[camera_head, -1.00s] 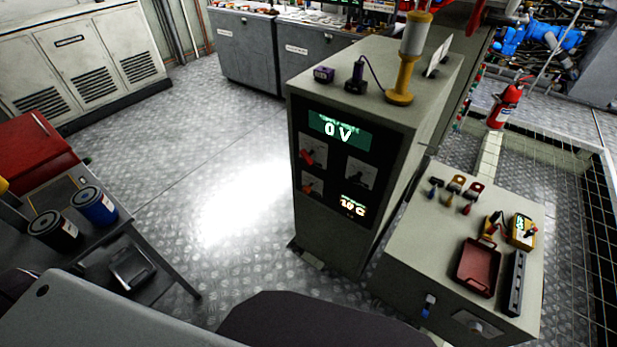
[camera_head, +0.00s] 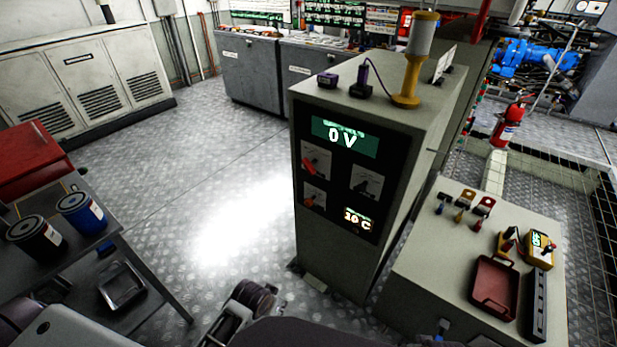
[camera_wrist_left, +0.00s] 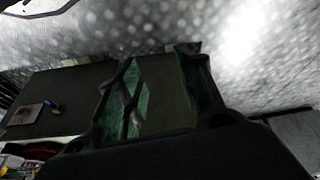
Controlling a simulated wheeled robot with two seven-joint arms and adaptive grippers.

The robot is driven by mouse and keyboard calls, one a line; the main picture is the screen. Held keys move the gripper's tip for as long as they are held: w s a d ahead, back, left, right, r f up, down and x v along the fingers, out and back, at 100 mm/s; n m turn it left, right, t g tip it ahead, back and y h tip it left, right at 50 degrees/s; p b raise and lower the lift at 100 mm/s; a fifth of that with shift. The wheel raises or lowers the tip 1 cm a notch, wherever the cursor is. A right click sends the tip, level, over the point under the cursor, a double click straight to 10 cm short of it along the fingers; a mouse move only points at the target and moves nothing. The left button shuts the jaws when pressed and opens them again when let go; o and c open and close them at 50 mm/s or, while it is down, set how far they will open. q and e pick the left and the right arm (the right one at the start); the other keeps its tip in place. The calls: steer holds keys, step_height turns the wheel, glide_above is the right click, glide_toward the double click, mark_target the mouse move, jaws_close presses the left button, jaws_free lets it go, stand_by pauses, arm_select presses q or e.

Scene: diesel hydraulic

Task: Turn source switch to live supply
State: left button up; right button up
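The tall grey cabinet (camera_head: 325,245) has a black panel with a green display (camera_head: 344,137) reading 0 V. Below it are two red-handled rotary switches, an upper one (camera_head: 314,164) and a lower one (camera_head: 313,197), and a dark-handled dial (camera_head: 367,186). Their labels are too small to read, so I cannot tell which is the source switch. My left gripper (camera_head: 246,306) is at the bottom, in front of the cabinet and well below the panel, touching nothing. In the left wrist view its fingers (camera_wrist_left: 160,88) are apart and empty. My right gripper is not in view.
A low cabinet (camera_head: 430,245) at right carries a red tray (camera_head: 494,285), a yellow meter (camera_head: 539,249) and several padlock-like items. A bench with two cans (camera_head: 82,211) is at left. The floor between is clear.

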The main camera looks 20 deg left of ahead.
arm_select(q)
steer(key=w+d+r+n+t+h+b, duration=0.35)
steer(key=w+r+t, duration=0.45)
steer(key=w+r, duration=0.6)
steer(key=w+a+r+n+t+y, duration=0.3)
steer(key=w+a+r+n+t, duration=0.1)
steer(key=w+r+n+t, duration=0.3)
steer(key=w+r+t, duration=0.2)
steer(key=w, duration=0.1)
steer(key=shift+w, duration=0.2)
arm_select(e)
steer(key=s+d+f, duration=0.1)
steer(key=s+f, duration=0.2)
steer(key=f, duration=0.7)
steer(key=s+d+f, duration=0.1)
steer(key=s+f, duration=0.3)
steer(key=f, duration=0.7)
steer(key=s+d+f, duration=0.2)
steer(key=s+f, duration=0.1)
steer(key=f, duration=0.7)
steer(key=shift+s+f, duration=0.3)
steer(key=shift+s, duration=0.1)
arm_select(q)
steer(key=shift+w+a+r, duration=0.1)
steer(key=shift+w, duration=0.05)
